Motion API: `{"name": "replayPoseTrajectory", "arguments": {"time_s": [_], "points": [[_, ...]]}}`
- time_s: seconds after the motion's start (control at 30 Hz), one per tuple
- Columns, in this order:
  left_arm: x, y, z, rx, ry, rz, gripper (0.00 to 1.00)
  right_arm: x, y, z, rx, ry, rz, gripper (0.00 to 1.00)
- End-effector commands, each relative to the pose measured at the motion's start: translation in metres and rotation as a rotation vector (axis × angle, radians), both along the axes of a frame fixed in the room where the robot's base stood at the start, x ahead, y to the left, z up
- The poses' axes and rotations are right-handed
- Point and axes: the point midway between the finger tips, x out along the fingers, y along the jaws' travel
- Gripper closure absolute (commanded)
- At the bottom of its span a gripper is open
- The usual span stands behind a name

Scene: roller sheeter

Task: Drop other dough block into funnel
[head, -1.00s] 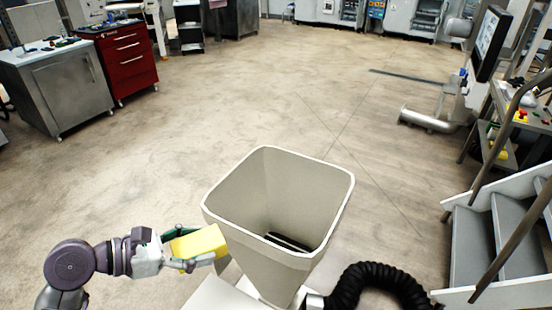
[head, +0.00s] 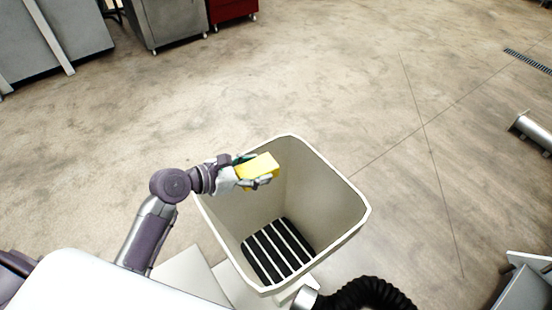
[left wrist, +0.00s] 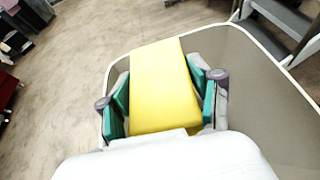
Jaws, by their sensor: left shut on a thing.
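A yellow dough block (head: 259,166) is held between the fingers of my left gripper (head: 255,172). The block also fills the middle of the left wrist view (left wrist: 163,90), with a green-padded finger on each side. The funnel (head: 336,185) is a tall, pale, square-mouthed hopper in the middle of the head view. The block is over the left, far part of the funnel's mouth. At the funnel's bottom is a dark grate with light bars (head: 277,251), and no dough shows on it. My right gripper is not in view.
A black ribbed hose (head: 370,295) lies at the funnel's front right. Grey steps (head: 525,290) stand at the lower right. Cabinets (head: 165,22) stand at the far left. The floor beyond the funnel is clear.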

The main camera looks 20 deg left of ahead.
Motion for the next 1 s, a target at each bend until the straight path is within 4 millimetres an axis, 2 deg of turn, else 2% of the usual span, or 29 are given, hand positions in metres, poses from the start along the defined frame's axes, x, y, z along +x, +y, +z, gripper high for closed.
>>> {"name": "replayPoseTrajectory", "arguments": {"time_s": [0.03,0.1,0.23,0.4,0.67,1.0], "points": [[0.008,-0.006,0.004,-0.006,0.007,0.033,0.83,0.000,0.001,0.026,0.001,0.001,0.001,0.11],[0.016,-0.012,-0.008,-0.005,0.006,0.074,0.83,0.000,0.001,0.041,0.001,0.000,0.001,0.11],[0.024,-0.024,-0.028,-0.003,0.004,0.123,0.83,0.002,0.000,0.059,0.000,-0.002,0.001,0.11],[0.026,-0.033,-0.043,0.000,-0.001,0.151,0.83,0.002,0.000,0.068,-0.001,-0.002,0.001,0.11],[0.027,-0.034,-0.060,0.000,-0.004,0.155,0.83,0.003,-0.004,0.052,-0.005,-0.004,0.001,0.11],[0.026,-0.034,-0.097,-0.001,-0.003,0.154,0.83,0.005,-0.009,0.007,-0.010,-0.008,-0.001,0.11]]}}
